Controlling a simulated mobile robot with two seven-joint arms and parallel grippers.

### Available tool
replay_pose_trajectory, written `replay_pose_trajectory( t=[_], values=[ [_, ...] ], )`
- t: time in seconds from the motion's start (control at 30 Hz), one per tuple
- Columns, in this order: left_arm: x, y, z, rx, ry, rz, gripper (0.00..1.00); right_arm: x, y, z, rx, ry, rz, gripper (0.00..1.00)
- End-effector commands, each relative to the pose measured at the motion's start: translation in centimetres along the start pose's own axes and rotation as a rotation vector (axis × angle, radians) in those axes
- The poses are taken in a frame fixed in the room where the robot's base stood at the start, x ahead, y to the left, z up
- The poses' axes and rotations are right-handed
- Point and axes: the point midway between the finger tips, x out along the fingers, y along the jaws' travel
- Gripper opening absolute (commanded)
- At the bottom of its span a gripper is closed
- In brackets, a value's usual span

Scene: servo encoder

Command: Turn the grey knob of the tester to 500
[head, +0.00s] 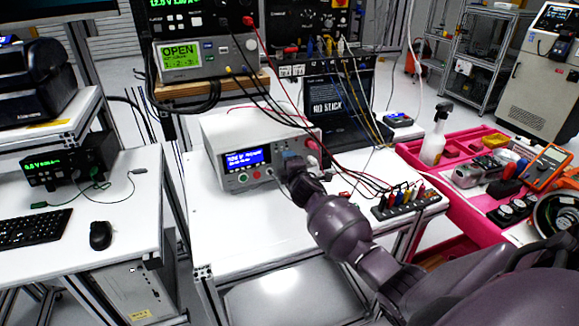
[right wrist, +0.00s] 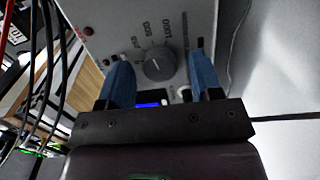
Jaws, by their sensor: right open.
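The tester is a white box (head: 215,140) with a blue lit display (head: 246,159), standing on the white table. In the head view my right gripper (head: 291,160) is at the right part of its front panel and hides the knob. In the right wrist view the round grey knob (right wrist: 158,66) shows ahead, between the tips of my two blue fingers (right wrist: 158,62). The fingers are apart, with a gap to the knob on each side. Printed labels, including 500 and 1000, run around the knob. I cannot tell clearly where its pointer stands. My left gripper is not in view.
Red and black cables hang over the tester's top and right side. A grey meter reading OPEN (head: 190,58) stands on a shelf behind. A row of coloured plugs (head: 405,205) lies right of my arm. The table's front left is clear.

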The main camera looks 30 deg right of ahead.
Motion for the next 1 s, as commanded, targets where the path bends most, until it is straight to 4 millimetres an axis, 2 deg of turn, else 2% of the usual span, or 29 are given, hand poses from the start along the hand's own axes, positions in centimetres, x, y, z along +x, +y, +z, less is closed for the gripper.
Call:
replay_pose_trajectory(
  t=[0.23, 0.7, 1.0],
  values=[
    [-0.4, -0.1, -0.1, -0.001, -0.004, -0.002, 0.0, -1.7, 0.0, 0.1, -0.001, -0.001, 0.0, 0.59],
    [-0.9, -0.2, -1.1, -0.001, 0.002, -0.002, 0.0, -9.0, 0.0, 0.0, 0.001, 0.001, -0.001, 0.59],
    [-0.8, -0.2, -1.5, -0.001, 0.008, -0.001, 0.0, -10.8, 0.0, 0.0, 0.0, 0.0, -0.001, 0.59]
  ],
)
